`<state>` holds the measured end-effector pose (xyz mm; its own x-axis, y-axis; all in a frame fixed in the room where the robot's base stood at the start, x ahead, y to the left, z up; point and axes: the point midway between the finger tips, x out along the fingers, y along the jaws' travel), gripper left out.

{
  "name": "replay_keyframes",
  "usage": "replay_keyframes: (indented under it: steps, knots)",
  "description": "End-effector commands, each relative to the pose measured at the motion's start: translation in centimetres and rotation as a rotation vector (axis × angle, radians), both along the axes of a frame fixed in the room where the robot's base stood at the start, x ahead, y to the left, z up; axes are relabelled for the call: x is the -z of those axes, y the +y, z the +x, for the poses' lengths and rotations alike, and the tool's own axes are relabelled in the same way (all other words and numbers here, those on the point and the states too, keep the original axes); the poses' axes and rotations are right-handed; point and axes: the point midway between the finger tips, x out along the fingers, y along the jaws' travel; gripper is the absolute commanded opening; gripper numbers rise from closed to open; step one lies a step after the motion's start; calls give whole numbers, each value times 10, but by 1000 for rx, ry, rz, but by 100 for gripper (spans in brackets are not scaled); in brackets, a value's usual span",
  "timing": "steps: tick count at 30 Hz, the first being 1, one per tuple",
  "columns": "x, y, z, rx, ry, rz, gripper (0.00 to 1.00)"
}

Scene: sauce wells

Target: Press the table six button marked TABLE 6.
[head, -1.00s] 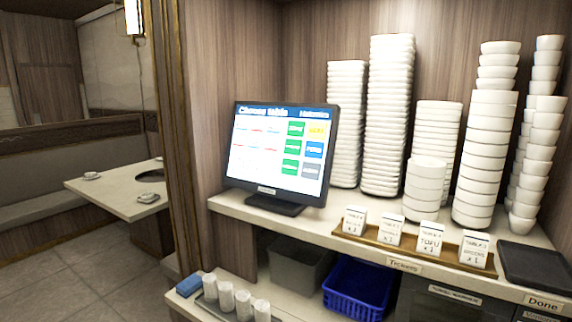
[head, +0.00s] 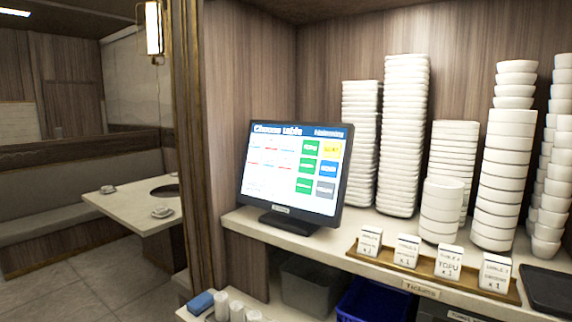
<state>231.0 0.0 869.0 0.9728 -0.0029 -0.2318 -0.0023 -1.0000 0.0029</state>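A black-framed touch screen (head: 294,171) stands on the pale shelf left of the dish stacks in the head view. Its blue header reads "Choose table". White cells with small red or blue marks fill its left side, and green, yellow, blue and grey buttons fill its right side. The cell labels are too small to read, so I cannot tell which one is TABLE 6. My gripper is not in view.
Tall stacks of white plates and bowls (head: 402,135) stand right of the screen. A wooden ticket tray (head: 425,284) with several cards lies at the shelf's front. A wooden post (head: 190,150) stands left, with a dining table (head: 130,208) beyond it. A blue crate (head: 372,305) sits below.

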Motion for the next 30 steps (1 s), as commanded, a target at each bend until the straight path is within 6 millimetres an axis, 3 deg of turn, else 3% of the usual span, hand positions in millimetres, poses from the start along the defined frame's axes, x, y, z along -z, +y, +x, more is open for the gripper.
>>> replay_keyframes:
  steps: [8,12,30]
  knots:
    - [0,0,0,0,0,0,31]
    - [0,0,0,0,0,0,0]
    - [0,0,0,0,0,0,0]
